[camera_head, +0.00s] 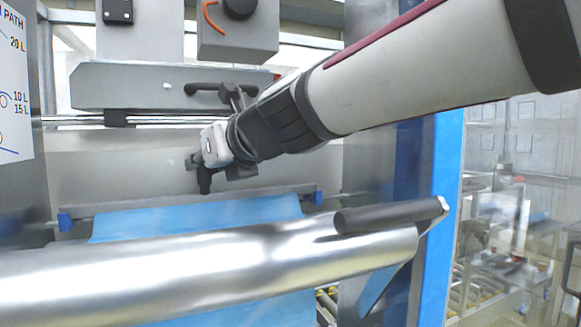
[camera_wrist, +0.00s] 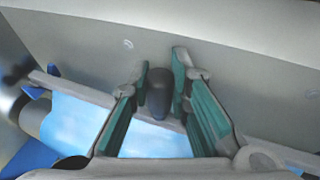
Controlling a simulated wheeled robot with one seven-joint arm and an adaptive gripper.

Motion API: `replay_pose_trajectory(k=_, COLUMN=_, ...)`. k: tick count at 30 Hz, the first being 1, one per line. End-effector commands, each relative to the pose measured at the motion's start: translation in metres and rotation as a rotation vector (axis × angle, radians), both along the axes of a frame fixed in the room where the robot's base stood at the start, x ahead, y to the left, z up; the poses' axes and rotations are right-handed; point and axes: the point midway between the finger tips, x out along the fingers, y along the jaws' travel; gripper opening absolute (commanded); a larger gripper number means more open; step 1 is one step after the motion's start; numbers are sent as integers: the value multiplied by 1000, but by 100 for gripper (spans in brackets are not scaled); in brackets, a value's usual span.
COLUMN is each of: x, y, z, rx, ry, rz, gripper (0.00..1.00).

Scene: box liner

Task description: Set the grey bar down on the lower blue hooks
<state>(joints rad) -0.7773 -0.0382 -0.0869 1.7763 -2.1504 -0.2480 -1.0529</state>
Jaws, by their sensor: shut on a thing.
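The grey bar (camera_head: 150,206) is long and thin, with a blue sheet (camera_head: 200,218) hanging from it. A dark upright handle (camera_wrist: 160,92) stands at its middle, between my gripper's two green-padded fingers. My gripper (camera_head: 203,178) is shut on this handle from above. The bar's ends lie close to the left blue hook (camera_head: 65,221) and the right blue hook (camera_head: 318,197). I cannot tell whether the bar rests on them or hangs just above. The wrist view shows the bar (camera_wrist: 75,89) running across behind the fingers, with a blue piece (camera_wrist: 31,91) near its left end.
A large shiny roller (camera_head: 200,265) crosses in front of the bar. A dark cylinder (camera_head: 390,215) lies above its right end. A blue post (camera_head: 443,190) stands at right. Behind and above are a rail (camera_head: 70,120) and a grey housing (camera_head: 130,85).

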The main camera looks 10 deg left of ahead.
Motion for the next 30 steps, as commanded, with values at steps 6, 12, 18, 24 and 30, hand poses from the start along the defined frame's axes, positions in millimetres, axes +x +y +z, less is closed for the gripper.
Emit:
replay_pose_trajectory(k=6, x=-1, y=0, z=0, rx=1, ry=1, rz=0, gripper=0)
replay_pose_trajectory(k=12, x=-1, y=0, z=-1, rx=0, ry=0, rz=1, gripper=38)
replay_pose_trajectory(k=18, x=-1, y=0, z=-1, rx=0, ry=0, rz=1, gripper=38)
replay_pose_trajectory(k=24, x=-6, y=-7, z=5, rx=1, ry=-1, rz=0, gripper=38)
replay_pose_trajectory(k=30, x=-28, y=-35, z=17, rx=1, ry=-2, rz=-2, gripper=38)
